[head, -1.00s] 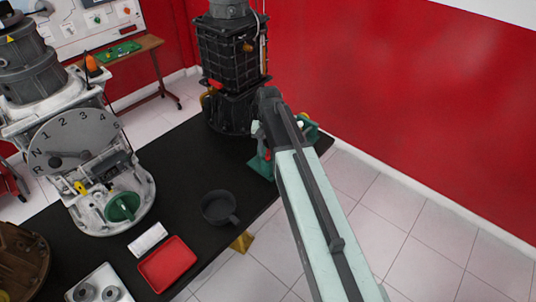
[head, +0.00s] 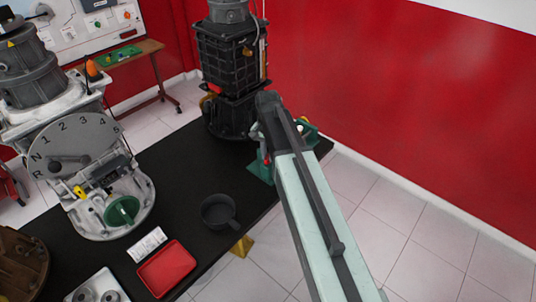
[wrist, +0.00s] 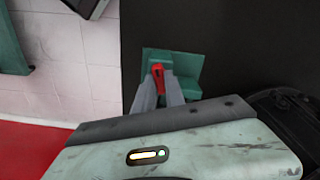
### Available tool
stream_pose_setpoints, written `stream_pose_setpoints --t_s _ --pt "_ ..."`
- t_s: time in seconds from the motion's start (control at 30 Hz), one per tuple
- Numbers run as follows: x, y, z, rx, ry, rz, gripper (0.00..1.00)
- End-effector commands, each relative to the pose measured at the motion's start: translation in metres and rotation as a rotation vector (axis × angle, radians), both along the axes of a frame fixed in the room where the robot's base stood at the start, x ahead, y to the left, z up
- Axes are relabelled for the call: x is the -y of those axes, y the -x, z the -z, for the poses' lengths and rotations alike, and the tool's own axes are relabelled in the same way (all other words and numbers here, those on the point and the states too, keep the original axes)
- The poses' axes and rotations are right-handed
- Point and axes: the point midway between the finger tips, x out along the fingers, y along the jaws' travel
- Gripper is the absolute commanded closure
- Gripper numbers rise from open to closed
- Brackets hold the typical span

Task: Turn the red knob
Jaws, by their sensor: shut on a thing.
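The red knob (wrist: 158,76) is a small elongated handle on a green bracket (wrist: 188,68) in the wrist view. My gripper (wrist: 159,92) is shut on the red knob, with a grey finger on either side of it. In the head view the green stand (head: 259,172) sits at the right edge of the black table, and a bit of red (head: 267,160) shows beside my arm. My arm hides most of the gripper and the stand there.
A black engine unit (head: 230,70) stands behind the stand, close to my arm. A gearbox trainer (head: 75,140) stands at the left. A dark pan (head: 218,212) and a red tray (head: 166,268) lie on the black table (head: 180,180). The floor at right is clear.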

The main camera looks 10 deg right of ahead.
Motion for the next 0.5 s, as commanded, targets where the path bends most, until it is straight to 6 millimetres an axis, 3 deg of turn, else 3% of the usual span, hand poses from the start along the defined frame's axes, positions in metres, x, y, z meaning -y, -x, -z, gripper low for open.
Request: stream_pose_setpoints --t_s 0.5 --pt "-0.0008 -0.0014 -0.0003 0.003 -0.001 0.49 1.0"
